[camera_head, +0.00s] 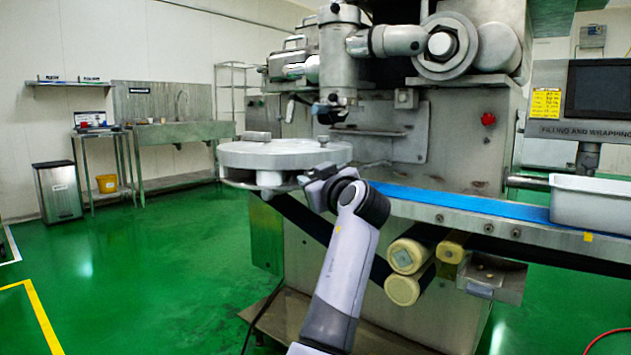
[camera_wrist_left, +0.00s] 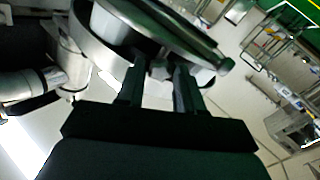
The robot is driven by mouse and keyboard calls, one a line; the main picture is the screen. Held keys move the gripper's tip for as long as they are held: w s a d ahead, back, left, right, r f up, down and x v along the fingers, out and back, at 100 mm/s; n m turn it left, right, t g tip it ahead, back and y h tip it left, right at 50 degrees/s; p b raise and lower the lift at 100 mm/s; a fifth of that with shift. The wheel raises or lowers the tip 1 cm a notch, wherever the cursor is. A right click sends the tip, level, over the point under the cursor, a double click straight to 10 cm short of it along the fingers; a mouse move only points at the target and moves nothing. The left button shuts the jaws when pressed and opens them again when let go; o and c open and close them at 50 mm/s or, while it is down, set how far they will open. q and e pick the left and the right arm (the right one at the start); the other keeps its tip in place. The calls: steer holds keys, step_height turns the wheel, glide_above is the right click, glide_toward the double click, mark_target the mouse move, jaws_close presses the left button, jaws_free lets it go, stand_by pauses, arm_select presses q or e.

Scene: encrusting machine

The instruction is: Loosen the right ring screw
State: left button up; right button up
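My left gripper (camera_head: 322,174) is at the right edge of the round grey disc (camera_head: 275,155) of the machine, close to its rim. In the left wrist view, the two dark fingers of my left gripper (camera_wrist_left: 160,76) stand apart and point at the underside of a round metal part (camera_wrist_left: 108,52). A small grey piece shows between or just behind the fingertips; I cannot tell whether it is the right ring screw or whether the fingers touch it. The screw is not clearly visible in the head view. My right gripper is not in view.
The vertical metal nozzle column (camera_head: 338,60) stands above the disc. A blue conveyor belt (camera_head: 450,201) runs right from it to a white tray (camera_head: 590,203).

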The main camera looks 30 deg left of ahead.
arm_select(q)
steer(key=shift+o, duration=1)
steer(key=p+v, duration=0.1)
steer(key=v, duration=0.6)
steer(key=shift+s+d, duration=0.1)
